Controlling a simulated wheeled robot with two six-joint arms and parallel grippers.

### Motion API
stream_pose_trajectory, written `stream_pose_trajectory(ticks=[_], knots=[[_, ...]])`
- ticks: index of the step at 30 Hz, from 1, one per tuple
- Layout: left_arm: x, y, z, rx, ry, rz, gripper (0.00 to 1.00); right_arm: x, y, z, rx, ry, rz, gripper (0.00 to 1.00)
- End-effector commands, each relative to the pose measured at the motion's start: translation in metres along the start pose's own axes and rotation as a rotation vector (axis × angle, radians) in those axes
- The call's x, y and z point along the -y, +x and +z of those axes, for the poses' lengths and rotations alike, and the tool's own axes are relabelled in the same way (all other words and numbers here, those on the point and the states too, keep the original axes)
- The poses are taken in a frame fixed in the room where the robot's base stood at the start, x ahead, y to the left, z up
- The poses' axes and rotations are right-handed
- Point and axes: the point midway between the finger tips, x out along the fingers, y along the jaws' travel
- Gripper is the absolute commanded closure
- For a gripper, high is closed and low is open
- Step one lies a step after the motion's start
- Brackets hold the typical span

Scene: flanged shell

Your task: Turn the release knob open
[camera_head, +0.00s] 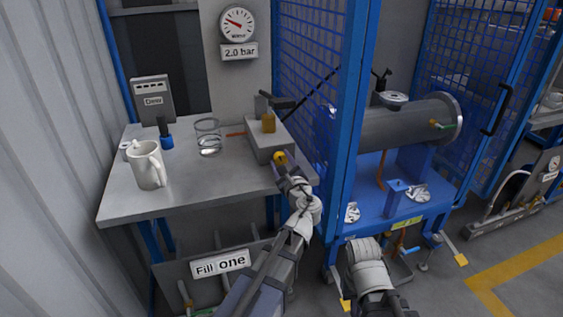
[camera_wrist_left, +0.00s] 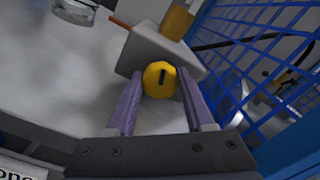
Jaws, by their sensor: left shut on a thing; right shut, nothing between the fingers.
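The release knob (camera_head: 280,157) is a small yellow round knob on the front of a grey box (camera_head: 268,138) at the table's right side. In the left wrist view the knob (camera_wrist_left: 160,79) shows a dark slot mark, near upright with a slight tilt. My left gripper (camera_head: 284,166) is at the knob, its two fingers (camera_wrist_left: 160,85) on either side of it and shut on it. My right arm (camera_head: 370,275) is low at the bottom of the head view, right of the left arm; its fingertips are hard to make out there.
A mug (camera_head: 149,165), a glass (camera_head: 208,137) and a blue-based item (camera_head: 166,138) stand on the grey table (camera_head: 190,188). A blue mesh cage post (camera_head: 352,110) rises close right of the left gripper. A flanged cylinder (camera_head: 405,122) lies inside the cage. A gauge (camera_head: 237,24) hangs behind.

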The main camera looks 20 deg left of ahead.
Motion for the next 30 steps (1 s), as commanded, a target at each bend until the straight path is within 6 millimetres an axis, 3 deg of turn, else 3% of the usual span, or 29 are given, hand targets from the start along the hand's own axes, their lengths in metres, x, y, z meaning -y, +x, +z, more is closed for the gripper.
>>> stream_pose_trajectory(ticks=[12, 30], knots=[[-0.0015, -0.0004, -0.0002, -0.001, -0.228, 0.001, 1.00, 0.0001, 0.0009, -0.0001, 0.000, 0.000, 0.000, 1.00], [-0.0019, -0.0005, -0.0003, -0.001, -0.279, 0.001, 1.00, 0.0001, 0.0010, -0.0001, 0.000, 0.000, 0.000, 1.00]])
